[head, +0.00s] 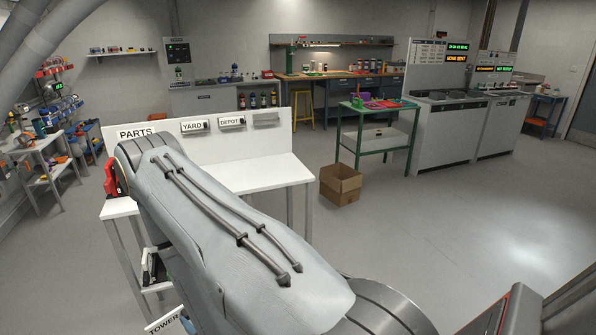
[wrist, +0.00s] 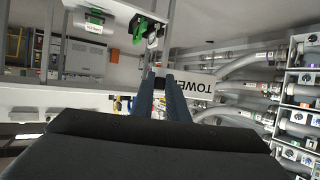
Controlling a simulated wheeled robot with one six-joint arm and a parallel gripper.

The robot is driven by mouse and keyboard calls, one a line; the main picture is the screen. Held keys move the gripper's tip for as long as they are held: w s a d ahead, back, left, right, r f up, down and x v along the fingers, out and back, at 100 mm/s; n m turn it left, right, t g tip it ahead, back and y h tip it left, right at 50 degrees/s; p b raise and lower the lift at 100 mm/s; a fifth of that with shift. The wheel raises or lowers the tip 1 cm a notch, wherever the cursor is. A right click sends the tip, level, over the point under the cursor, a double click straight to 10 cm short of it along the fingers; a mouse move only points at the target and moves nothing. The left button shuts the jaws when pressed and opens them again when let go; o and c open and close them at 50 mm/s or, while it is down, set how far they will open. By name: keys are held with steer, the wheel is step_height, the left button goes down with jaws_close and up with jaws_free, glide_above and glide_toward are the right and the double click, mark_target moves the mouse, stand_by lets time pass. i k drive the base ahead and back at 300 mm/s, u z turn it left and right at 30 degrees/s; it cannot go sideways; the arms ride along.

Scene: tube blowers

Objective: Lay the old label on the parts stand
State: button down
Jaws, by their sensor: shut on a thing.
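The old label, a white plate with black TOWER lettering (wrist: 200,84), sits at the tips of my gripper (wrist: 164,78) in the wrist view. My gripper is shut on it. In the head view the label (head: 164,323) shows at the bottom edge, tilted and partly cut off, low in front of the parts stand. The parts stand (head: 262,174) is a white table with a back panel marked PARTS. Its right part is bare. My arm hides much of its left part and most of my gripper.
Two label plates, YARD (head: 194,126) and DEPOT (head: 231,121), and a blank grey plate (head: 266,117) are on the stand's back panel. A cardboard box (head: 340,185) stands on the floor to the right. A green-framed table (head: 376,142) is beyond. The floor at right is clear.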

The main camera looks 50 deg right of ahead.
mark_target(224, 180)
steer(key=z, duration=0.85)
steer(key=i, duration=0.2)
